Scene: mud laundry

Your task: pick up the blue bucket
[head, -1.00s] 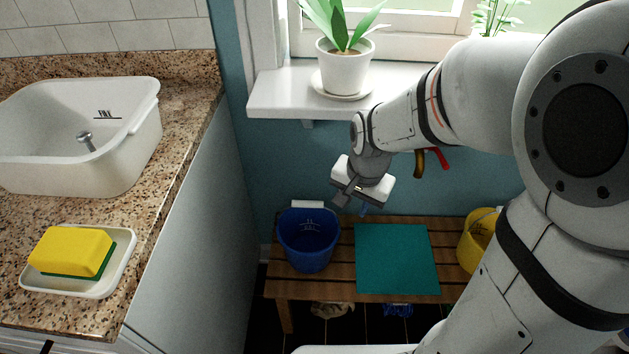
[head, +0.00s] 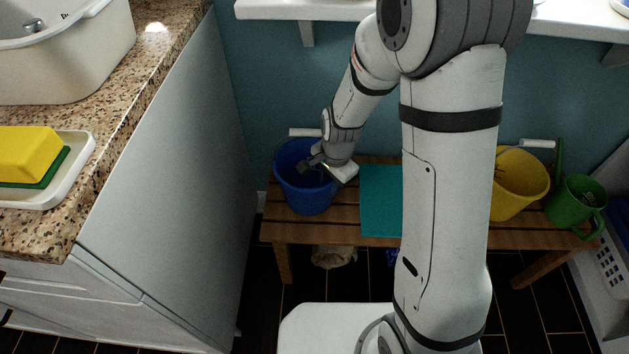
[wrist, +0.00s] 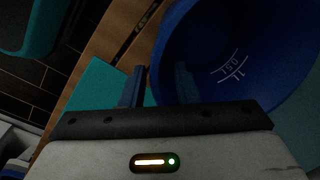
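The blue bucket (head: 305,195) stands upright at the left end of the wooden bench. My gripper (head: 318,168) is at its right rim, reaching down from the right. In the wrist view, the bucket (wrist: 225,45) fills the upper right, with volume marks on its inner wall. My gripper (wrist: 160,82) has its two fingers apart there, one over the inside of the bucket and one outside, with the rim between them. A gap shows between the fingers, and I see no clear grip on the rim.
A teal mat (head: 380,200) lies on the bench (head: 335,232) right of the bucket. A yellow bucket (head: 518,185) and a green watering can (head: 576,203) stand at its right end. A cabinet (head: 175,190) stands left of the bench. A windowsill (head: 270,8) juts out above.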

